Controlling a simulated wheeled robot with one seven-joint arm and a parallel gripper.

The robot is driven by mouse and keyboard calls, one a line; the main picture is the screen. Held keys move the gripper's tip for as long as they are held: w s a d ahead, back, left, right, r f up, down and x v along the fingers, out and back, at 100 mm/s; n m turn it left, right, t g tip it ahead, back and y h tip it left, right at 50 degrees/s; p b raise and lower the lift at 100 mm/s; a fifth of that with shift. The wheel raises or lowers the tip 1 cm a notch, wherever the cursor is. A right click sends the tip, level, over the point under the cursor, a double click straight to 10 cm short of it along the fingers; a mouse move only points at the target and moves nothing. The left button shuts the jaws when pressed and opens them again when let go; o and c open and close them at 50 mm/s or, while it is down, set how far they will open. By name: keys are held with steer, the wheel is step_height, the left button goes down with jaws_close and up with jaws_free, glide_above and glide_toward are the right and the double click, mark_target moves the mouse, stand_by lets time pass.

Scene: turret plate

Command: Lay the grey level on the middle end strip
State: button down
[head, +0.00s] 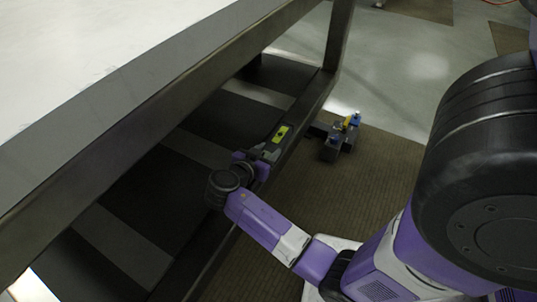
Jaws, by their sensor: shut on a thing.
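The grey level (281,134), with a bright yellow-green middle, is seen at the centre of the head view, over or against the low dark rail of the table. My gripper (263,154) is at its near end and shut on it. The fingers are small and partly hidden by my purple wrist, so the exact grip is unclear. I cannot tell whether the level touches the rail. Several pale strips cross the dark area under the table, one of them a pale strip (197,149) left of my gripper. I cannot tell which is the middle end strip.
The white tabletop (110,60) and its dark edge beam overhang on the left. A table leg (339,35) stands beyond the level. A dark block with yellow and blue parts (338,140) sits on the brown mat (385,165) to the right. Bare mat lies around it.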

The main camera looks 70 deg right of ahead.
steer(key=shift+f, duration=0.3)
steer(key=shift+f, duration=0.3)
steer(key=c, duration=0.8)
jaws_free()
steer(key=shift+c, duration=0.2)
steer(key=shift+a+r, duration=0.15)
steer(key=shift+r, duration=0.3)
steer(key=p+v, duration=0.3)
steer(key=v, duration=0.8)
steer(key=shift+w+a, duration=0.1)
steer(key=shift+a, duration=0.25)
